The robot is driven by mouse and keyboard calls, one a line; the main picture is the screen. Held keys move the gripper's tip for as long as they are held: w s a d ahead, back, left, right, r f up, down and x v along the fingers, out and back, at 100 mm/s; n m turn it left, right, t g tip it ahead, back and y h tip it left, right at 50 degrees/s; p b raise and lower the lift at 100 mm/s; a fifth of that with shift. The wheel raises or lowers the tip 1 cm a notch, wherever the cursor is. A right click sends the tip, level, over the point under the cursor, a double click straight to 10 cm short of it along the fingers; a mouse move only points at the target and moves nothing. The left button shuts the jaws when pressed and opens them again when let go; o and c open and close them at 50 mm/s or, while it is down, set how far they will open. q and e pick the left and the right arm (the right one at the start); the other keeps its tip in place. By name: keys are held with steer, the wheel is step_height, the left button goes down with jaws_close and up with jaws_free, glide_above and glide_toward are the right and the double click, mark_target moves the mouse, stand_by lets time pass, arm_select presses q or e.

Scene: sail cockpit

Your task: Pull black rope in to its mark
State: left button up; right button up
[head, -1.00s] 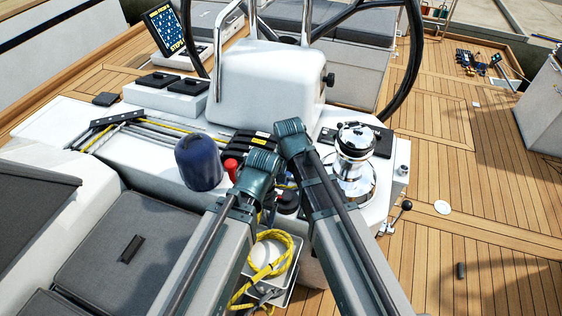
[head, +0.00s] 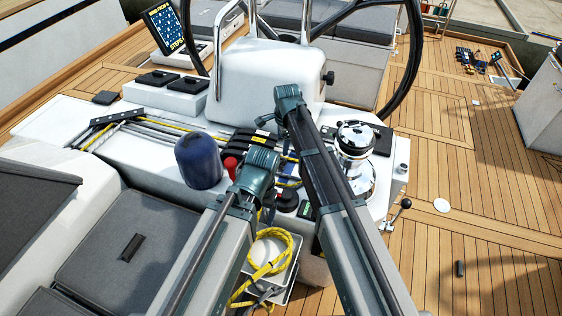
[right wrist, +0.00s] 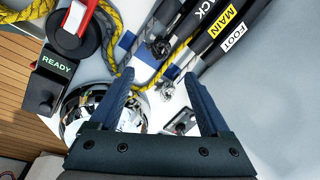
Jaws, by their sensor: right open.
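My right gripper (right wrist: 162,88) is open in the right wrist view, with nothing clear between its two dark blue fingers. Black rope clutches (head: 258,142) lie on the white console (head: 70,120). In the right wrist view the clutches carry the labels MAIN (right wrist: 229,19) and FOOT, plus a partly cut label. A grey speckled rope (right wrist: 168,12) runs nearby; I cannot tell whether it is the black rope.
A chrome winch (head: 355,142) stands right of my right arm. A READY box (right wrist: 55,68) and a yellow rope (right wrist: 107,15) show in the right wrist view. A blue covered drum (head: 198,162) stands left. A yellow rope coil (head: 268,255) hangs below. The teak deck (head: 490,200) lies right.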

mark_target(281, 160)
steer(key=f+b, duration=0.4)
steer(key=w+f+b, duration=0.1)
steer(key=f+b, duration=0.3)
steer(key=w+f+b, duration=0.1)
steer(key=f+b, duration=0.3)
steer(key=f, duration=0.1)
steer(key=shift+w+a+b, duration=0.25)
steer(key=shift+a+b, duration=0.05)
steer(key=shift+b, duration=0.05)
jaws_close()
